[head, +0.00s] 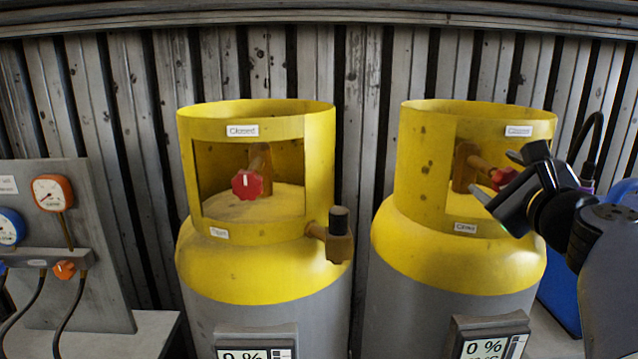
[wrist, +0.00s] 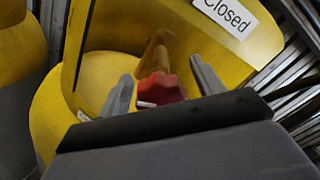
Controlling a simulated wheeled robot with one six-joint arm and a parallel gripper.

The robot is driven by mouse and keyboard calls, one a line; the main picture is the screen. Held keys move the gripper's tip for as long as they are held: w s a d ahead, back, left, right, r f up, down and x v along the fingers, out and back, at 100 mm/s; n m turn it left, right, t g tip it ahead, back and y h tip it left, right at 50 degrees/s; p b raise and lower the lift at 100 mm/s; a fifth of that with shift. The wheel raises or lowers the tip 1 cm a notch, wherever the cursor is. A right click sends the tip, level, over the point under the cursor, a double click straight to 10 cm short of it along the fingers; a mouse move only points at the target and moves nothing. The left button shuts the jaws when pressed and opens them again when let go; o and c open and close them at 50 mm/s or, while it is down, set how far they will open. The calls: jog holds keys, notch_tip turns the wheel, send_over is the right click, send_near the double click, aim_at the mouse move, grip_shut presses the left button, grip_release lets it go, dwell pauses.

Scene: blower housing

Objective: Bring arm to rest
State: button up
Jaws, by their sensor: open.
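My gripper (head: 493,175) is at the right cylinder in the head view, in front of the opening in its yellow collar. Its jaws are open around or just short of a red valve knob (head: 503,178), which is partly hidden by the gripper. In the wrist view my gripper's two grey fingers (wrist: 163,88) stand on either side of the red knob (wrist: 160,90), with space between. I cannot tell whether either finger touches it. The right cylinder's collar (head: 425,150) carries a "Closed" label, clear in the wrist view (wrist: 226,14).
A left yellow-and-grey cylinder (head: 265,275) has its own red knob (head: 247,184) and a brass side valve (head: 338,240). A gauge panel (head: 85,230) with hoses stands at the far left. A corrugated wall (head: 365,130) is behind. Displays sit low in front of both cylinders.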

jog(key=m+p, duration=0.2)
jog(key=shift+r+m, duration=0.25)
jog(key=shift+m, duration=0.05)
jog(key=shift+f+m+p, duration=0.2)
jog(key=shift+m+p, duration=0.8)
jog(key=shift+p, duration=0.05)
jog(key=shift+f, duration=0.1)
